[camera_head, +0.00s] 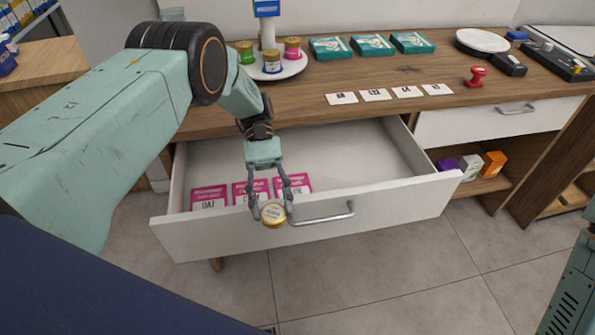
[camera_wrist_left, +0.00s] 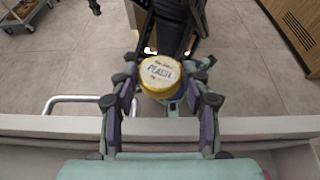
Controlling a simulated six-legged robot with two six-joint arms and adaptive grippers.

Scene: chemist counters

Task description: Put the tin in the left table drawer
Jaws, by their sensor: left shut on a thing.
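The tin (camera_head: 273,214) is small and round with a gold rim and a pale lid; its yellow side and lettered lid show in the left wrist view (camera_wrist_left: 160,75). My left gripper (camera_head: 272,208) is shut on it, with a finger on either side. In the head view the tin overlaps the drawer's front panel near the handle; in the wrist view it appears just outside the front edge. The left table drawer (camera_head: 400,205) is pulled open. Pink cards (camera_head: 209,198) lie inside along its front. My right gripper is not in view.
The drawer's middle and right floor (camera_head: 345,150) is bare. The drawer handle (camera_head: 322,215) sticks out in front. On the table stand a white round tray (camera_head: 290,70) with several tins, teal boxes (camera_head: 330,49), white cards (camera_head: 341,98) and a red stamp (camera_head: 476,77). The right drawer (camera_head: 500,118) is shut.

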